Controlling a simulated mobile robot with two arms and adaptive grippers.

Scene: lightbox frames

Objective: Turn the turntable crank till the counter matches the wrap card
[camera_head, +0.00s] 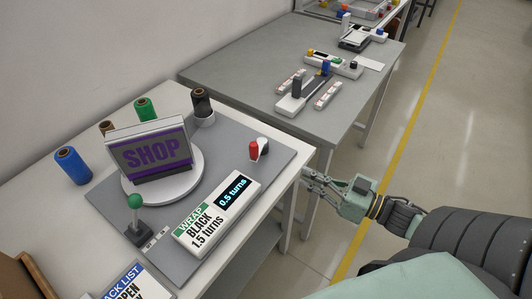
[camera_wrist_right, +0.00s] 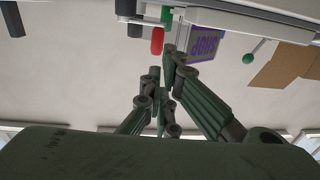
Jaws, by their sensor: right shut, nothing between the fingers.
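The white turntable (camera_head: 190,182) carries a grey box sign (camera_head: 150,152) reading SHOP in purple. A red handle (camera_head: 254,150) on a white round hub, apparently the crank, stands at the right side of the grey base. The counter (camera_head: 233,192) reads 0.5 turns. The wrap card (camera_head: 200,222) reads BLACK 1.5 turns. My right gripper (camera_head: 306,178) is shut and empty, just off the table's right edge, apart from the red handle. In the right wrist view the red handle (camera_wrist_right: 157,40) shows just beyond the fingertips (camera_wrist_right: 170,52). My left gripper is not in view.
A green-knobbed lever (camera_head: 135,202) stands at the front left of the base. Blue (camera_head: 72,166), brown, green and black (camera_head: 202,104) spools stand behind. A second grey table (camera_head: 340,120) with other devices is beyond. A cardboard box (camera_head: 25,275) sits at lower left.

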